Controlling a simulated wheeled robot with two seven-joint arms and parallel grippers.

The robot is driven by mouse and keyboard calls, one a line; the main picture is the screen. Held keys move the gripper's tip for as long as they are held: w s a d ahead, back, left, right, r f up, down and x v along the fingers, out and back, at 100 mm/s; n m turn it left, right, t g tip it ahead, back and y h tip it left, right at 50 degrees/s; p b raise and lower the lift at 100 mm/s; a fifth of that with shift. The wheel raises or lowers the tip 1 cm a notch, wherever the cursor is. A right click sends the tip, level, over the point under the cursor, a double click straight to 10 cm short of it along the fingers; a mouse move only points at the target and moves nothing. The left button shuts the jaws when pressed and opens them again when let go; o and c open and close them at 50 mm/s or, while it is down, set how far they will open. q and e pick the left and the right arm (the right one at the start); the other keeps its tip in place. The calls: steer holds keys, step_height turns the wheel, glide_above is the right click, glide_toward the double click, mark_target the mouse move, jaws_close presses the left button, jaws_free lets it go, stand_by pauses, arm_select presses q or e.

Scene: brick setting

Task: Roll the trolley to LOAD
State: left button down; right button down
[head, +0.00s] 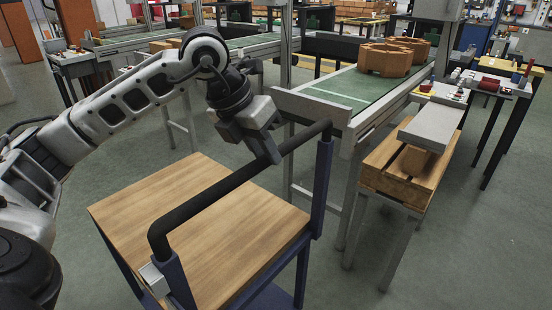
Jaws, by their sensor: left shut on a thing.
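The trolley (215,235) has a bare wooden top, dark blue posts and a black push handle (222,186) along its right side. My left gripper (272,152) reaches down from the upper left and is shut on the handle near its far end. The fingertips are partly hidden behind the gripper body. My right gripper is not in view. No LOAD marking can be read in this view.
A green-topped conveyor (343,90) carrying brown brick-like blocks (383,58) stands just beyond the handle. A bench with a wooden crate (402,172) stands right of it. Another conveyor (130,40) is at the back left. Green floor (460,255) is open at the lower right.

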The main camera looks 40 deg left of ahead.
arm_select(q)
steer(key=c, duration=1.4)
jaws_free()
steer(key=shift+a+r, duration=0.1)
steer(key=shift+a, duration=0.25)
steer(key=shift+o, duration=0.7)
steer(key=p+v, duration=0.1)
steer(key=v, duration=1.5)
steer(key=shift+p, duration=0.35)
